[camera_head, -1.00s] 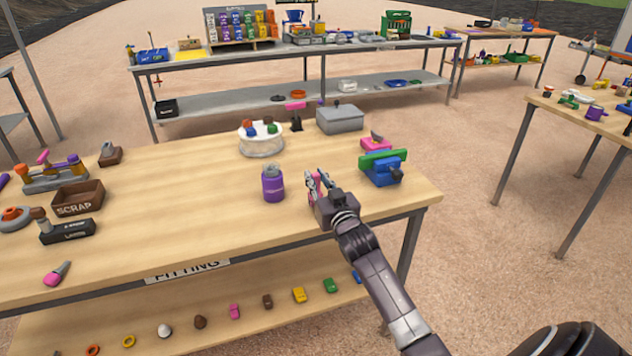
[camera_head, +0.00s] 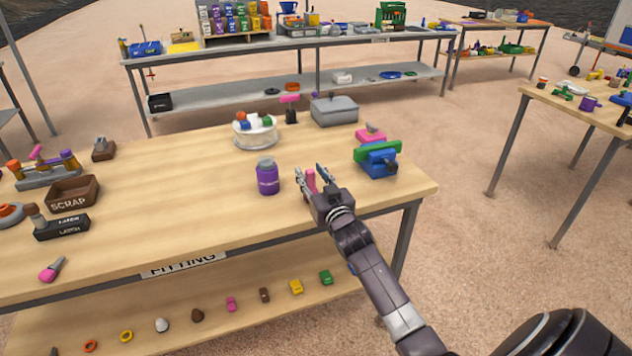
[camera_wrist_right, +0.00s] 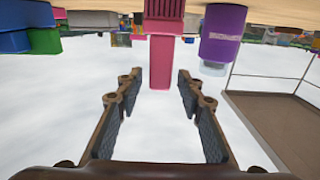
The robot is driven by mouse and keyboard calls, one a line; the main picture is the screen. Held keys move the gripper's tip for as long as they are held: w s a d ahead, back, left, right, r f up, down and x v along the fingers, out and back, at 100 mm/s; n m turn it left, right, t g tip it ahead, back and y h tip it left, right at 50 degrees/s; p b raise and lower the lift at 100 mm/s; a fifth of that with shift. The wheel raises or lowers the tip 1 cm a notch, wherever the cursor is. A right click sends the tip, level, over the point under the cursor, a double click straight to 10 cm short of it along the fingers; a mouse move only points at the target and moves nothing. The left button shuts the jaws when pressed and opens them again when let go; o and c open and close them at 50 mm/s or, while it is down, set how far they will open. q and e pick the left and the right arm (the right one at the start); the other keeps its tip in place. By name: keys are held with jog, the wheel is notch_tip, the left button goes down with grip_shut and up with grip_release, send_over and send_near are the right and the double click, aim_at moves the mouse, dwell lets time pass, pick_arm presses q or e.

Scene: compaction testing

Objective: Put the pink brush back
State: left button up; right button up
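The pink brush (camera_head: 311,180) stands upright on the fitting table, just beyond my right gripper. In the right wrist view, which is upside down, its ribbed pink part (camera_wrist_right: 165,10) is at the tabletop and its plain pink shaft (camera_wrist_right: 165,60) points away from it. My right gripper (camera_head: 312,172) is open, and it also shows in the wrist view (camera_wrist_right: 158,85). The shaft's end lies between the fingertips, with a gap visible on both sides. My left gripper is not in view.
A purple bottle (camera_head: 267,177) stands just left of the brush. A blue vise with a green bar (camera_head: 378,160) stands to the right. A grey box (camera_head: 334,111) and a round white stand (camera_head: 256,138) are behind. The front middle of the table is clear.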

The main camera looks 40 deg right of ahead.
jog(key=b+v, duration=0.1)
jog(key=v, duration=1.1)
notch_tip(320, 180, down, 19)
jog(key=s+a+g+y, duration=0.1)
jog(key=a+g, duration=0.2)
jog(key=g, duration=0.1)
jog(key=s+a+f+n+g+y, duration=0.1)
jog(key=s+a+f, duration=0.15)
jog(key=f, duration=0.45)
jog(key=s+a+f+g, duration=0.15)
jog(key=s+f, duration=0.25)
jog(key=f, duration=0.4)
jog(key=s+a+f+n+g+y, duration=0.1)
jog(key=s+f+g, duration=0.1)
jog(key=s+f, duration=0.35)
jog(key=s+a+f+n+g, duration=0.1)
jog(key=s+a+f+g, duration=0.15)
jog(key=s+f, duration=0.65)
jog(key=s+a+f+n+g, duration=0.15)
jog(key=s+a+f, duration=0.25)
jog(key=s+f, duration=0.4)
jog(key=s+a+f+g, duration=0.1)
jog(key=s+f+g, duration=0.1)
jog(key=s, duration=0.7)
jog(key=s+a+f+g+y, duration=0.1)
jog(key=s+f, duration=0.3)
jog(key=s, duration=0.6)
jog(key=shift+f+g, duration=0.3)
jog(key=shift+g, duration=0.25)
